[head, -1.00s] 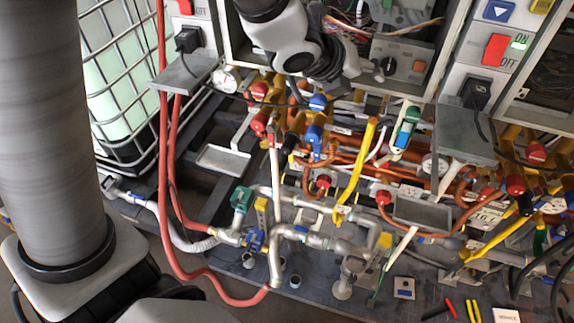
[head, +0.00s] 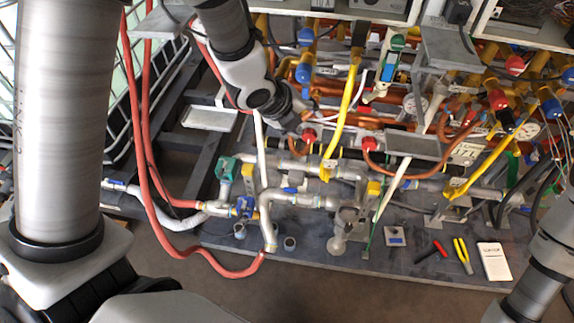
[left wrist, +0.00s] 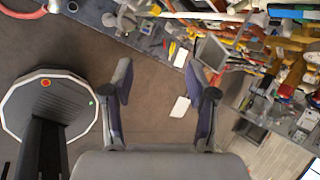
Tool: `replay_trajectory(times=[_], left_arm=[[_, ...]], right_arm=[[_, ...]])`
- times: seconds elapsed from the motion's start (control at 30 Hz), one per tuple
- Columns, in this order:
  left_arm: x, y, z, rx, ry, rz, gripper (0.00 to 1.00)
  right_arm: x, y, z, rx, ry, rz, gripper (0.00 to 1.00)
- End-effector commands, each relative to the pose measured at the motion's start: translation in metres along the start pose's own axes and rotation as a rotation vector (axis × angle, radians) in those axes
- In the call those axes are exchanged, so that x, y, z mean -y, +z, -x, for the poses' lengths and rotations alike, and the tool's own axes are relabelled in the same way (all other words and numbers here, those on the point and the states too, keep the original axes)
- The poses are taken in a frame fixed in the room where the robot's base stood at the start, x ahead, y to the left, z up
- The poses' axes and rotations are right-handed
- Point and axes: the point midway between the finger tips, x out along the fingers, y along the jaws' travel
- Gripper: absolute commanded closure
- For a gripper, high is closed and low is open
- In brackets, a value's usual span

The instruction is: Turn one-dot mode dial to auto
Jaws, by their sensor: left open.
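The lower edge of a grey control box (head: 380,13) shows at the top of the head view. I cannot make out a mode dial or its dot mark there. My left gripper (head: 292,108) hangs in front of the pipework, left of and lower in the picture than that box. In the left wrist view its two fingers (left wrist: 160,82) stand wide apart with nothing between them, above the floor and a white booklet. My right arm shows at the lower right of the head view, but its gripper is outside the picture.
Copper pipes, yellow handles (head: 343,115) and valves crowd the middle. A red hose (head: 145,190) loops at the left. A grey shelf (head: 450,52) juts out at the upper right. Red-handled pliers (head: 431,251), yellow pliers (head: 463,256) and the booklet (head: 494,261) lie on the base plate.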

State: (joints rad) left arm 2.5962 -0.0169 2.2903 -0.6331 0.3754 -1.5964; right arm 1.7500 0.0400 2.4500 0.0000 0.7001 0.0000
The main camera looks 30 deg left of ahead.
Motion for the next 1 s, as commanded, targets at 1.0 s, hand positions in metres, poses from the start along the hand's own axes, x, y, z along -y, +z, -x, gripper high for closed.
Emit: replay_trajectory(times=[1.0], left_arm=[[-0.07, -0.033, -0.058, -0.041, 0.094, 0.411, 0.42]], right_arm=[[0.0, 0.0, -0.028, 0.0, 0.0, 0.0, 0.6]])
